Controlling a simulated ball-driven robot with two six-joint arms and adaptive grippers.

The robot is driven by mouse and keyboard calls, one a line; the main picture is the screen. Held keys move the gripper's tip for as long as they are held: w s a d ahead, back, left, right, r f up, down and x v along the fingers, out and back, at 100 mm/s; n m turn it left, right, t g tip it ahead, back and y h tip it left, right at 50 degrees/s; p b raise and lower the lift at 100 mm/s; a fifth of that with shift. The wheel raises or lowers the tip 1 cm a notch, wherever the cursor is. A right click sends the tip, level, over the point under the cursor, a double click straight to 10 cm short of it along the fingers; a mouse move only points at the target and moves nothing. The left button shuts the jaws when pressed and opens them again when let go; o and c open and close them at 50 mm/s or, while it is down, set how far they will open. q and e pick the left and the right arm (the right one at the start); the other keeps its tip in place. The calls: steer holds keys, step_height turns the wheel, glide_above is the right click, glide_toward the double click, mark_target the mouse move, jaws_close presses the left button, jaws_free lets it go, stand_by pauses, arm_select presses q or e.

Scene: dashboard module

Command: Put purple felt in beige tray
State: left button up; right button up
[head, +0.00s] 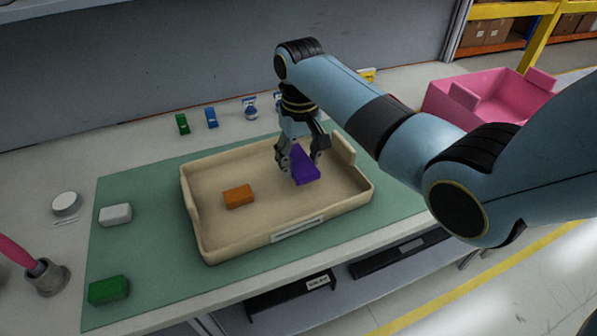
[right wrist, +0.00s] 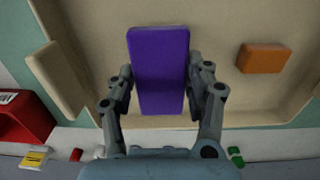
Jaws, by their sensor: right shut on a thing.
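The purple felt (head: 304,168) is a block held between the fingers of my right gripper (head: 300,160), over the right part of the beige tray (head: 225,247). In the right wrist view the purple felt (right wrist: 159,65) sits between the two fingers of the right gripper (right wrist: 162,95), with the floor of the beige tray (right wrist: 215,15) behind it. I cannot tell whether the felt touches the tray floor. An orange block (head: 238,196) lies inside the tray, left of the felt. My left gripper is not in view.
The tray stands on a green mat (head: 150,270). A white block (head: 115,215) and a green block (head: 109,290) lie on the mat's left side. A pink bin (head: 440,100) stands at the right. Small green (head: 182,123) and blue (head: 211,117) items stand behind the tray.

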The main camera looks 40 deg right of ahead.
mark_target(300, 162)
steer(key=shift+f, duration=2)
steer(key=shift+f, duration=0.15)
steer(key=o, duration=0.9)
steer(key=shift+o, duration=0.2)
step_height(300, 162, up, 12)
steer(key=shift+r+p, duration=0.15)
steer(key=shift+p, duration=0.15)
